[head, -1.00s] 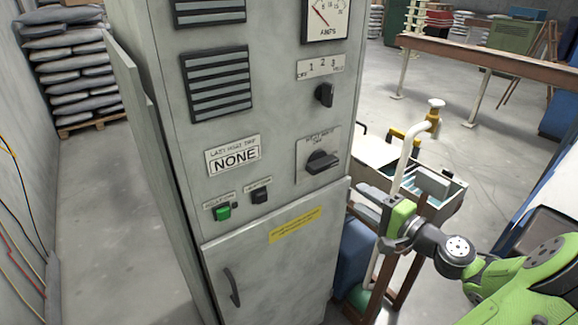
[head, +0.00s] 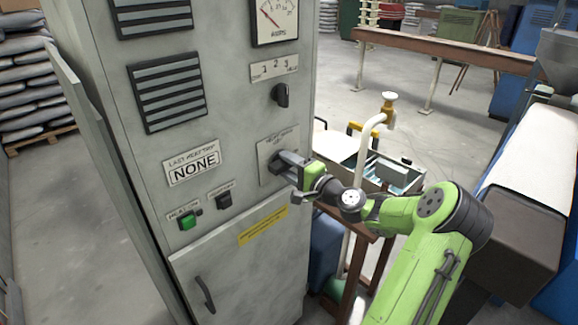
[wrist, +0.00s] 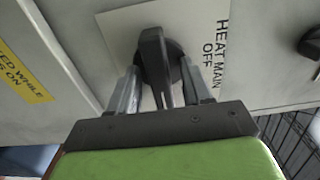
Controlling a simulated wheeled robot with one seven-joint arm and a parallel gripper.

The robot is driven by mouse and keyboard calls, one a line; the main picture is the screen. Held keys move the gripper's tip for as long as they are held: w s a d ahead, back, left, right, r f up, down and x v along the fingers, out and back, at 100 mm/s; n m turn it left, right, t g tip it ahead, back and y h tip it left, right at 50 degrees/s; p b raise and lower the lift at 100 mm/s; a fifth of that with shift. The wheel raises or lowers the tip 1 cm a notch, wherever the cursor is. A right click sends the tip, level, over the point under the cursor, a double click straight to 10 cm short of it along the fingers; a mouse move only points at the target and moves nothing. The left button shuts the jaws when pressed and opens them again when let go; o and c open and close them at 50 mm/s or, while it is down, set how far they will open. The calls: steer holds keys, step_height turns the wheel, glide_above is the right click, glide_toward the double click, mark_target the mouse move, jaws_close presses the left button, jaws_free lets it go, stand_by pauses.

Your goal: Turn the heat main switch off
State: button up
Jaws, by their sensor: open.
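The heat main switch (wrist: 153,52) is a black rotary handle on a pale plate marked "HEAT MAIN OFF" (wrist: 213,48). In the head view the switch (head: 276,163) is on the front of the grey cabinet, partly hidden by my gripper (head: 288,163). In the wrist view my gripper (wrist: 163,90) is open, with one finger on each side of the handle. The handle lies between the fingers, and a gap shows beside it. I cannot tell whether either finger touches it.
The cabinet (head: 225,110) also carries a black selector knob (head: 281,94), a green button (head: 187,222), a black button (head: 224,201) and a lower door with a handle (head: 205,293). A white pipe (head: 366,160) and an open box (head: 395,175) stand right of the cabinet.

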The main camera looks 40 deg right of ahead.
steer(key=shift+c, duration=0.3)
jaws_close()
steer(key=shift+f+n+b, duration=0.15)
steer(key=shift+n+b, duration=0.15)
steer(key=shift+b, duration=0.2)
steer(key=n+b, duration=0.3)
steer(key=b, duration=0.2)
steer(key=shift+f+n, duration=0.15)
steer(key=shift+n, duration=0.25)
steer(key=n+b, duration=0.4)
steer(key=b, duration=0.1)
steer(key=n+b, duration=0.9)
steer(key=b, duration=0.1)
steer(key=shift+r+n+b, duration=0.2)
steer(key=shift+n+b, duration=0.1)
steer(key=shift+b, duration=0.1)
